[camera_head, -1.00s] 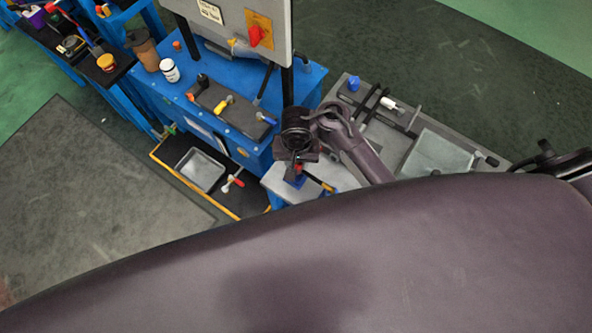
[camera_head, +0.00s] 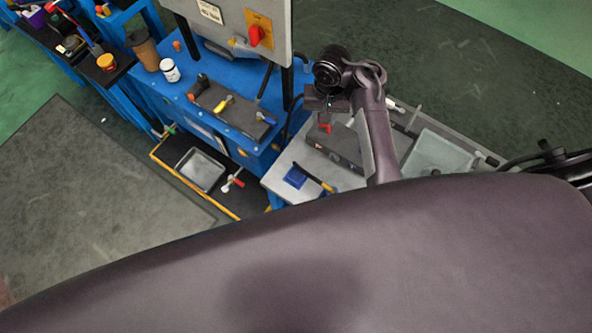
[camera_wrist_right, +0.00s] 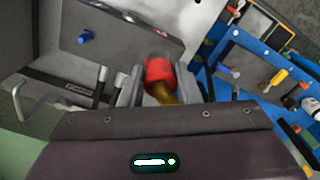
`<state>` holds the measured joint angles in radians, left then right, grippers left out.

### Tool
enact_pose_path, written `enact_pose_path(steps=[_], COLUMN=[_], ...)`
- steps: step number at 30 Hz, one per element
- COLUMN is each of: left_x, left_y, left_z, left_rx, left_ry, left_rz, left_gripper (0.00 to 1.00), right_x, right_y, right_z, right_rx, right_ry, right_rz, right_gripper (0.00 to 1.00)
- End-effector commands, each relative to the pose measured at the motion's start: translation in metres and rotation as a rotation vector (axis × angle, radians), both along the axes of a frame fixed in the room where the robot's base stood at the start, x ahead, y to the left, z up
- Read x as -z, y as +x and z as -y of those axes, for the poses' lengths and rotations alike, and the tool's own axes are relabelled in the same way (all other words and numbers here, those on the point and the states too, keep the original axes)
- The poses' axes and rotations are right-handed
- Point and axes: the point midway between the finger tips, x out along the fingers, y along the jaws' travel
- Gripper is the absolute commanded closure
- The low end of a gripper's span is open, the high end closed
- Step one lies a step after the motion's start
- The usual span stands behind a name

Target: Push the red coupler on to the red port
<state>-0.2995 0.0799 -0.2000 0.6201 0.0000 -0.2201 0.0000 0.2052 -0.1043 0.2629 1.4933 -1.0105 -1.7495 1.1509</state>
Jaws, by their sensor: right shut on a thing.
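My right gripper (camera_head: 325,107) is shut on the red coupler (camera_head: 324,128), which shows below its jaws at the left end of a dark grey block (camera_head: 343,146). In the right wrist view, the jaws (camera_wrist_right: 158,84) sit on both sides of the coupler (camera_wrist_right: 160,70), a red collar with a yellow-brown end toward the camera. Beyond it is the grey block's face (camera_wrist_right: 125,35), with a blue port (camera_wrist_right: 86,36) to the left. I cannot make out the red port; the coupler covers that area. Whether the coupler touches the block cannot be told. My left gripper is not in view.
A blue holder (camera_head: 296,176) with a black and yellow handle lies on the pale bench top (camera_head: 280,165). The blue bench (camera_head: 256,78) with a grey panel (camera_head: 230,25) stands to the left. A grey tray (camera_head: 440,152) lies to the right.

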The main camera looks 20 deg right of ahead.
Motion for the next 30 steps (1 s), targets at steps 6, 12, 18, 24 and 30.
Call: enact_pose_path(steps=[6, 12, 18, 24, 30], left_x=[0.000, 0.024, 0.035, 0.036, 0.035], left_y=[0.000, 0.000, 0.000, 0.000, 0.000], left_z=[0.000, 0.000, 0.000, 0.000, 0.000], left_rx=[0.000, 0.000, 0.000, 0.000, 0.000], left_ry=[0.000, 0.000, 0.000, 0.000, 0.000], left_rz=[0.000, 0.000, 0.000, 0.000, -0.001], left_gripper=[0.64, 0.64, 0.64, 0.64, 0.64], right_x=[-0.023, 0.013, 0.032, 0.035, 0.035], right_y=[0.023, 0.023, 0.024, 0.024, 0.024], right_z=[0.030, 0.033, 0.033, 0.032, 0.032], right_rx=[0.000, -0.002, -0.002, -0.002, -0.002], right_ry=[-0.001, -0.003, -0.001, -0.001, -0.001], right_rz=[0.002, -0.003, 0.000, 0.000, 0.000], right_gripper=[0.99, 0.99, 0.99, 0.99, 0.99])
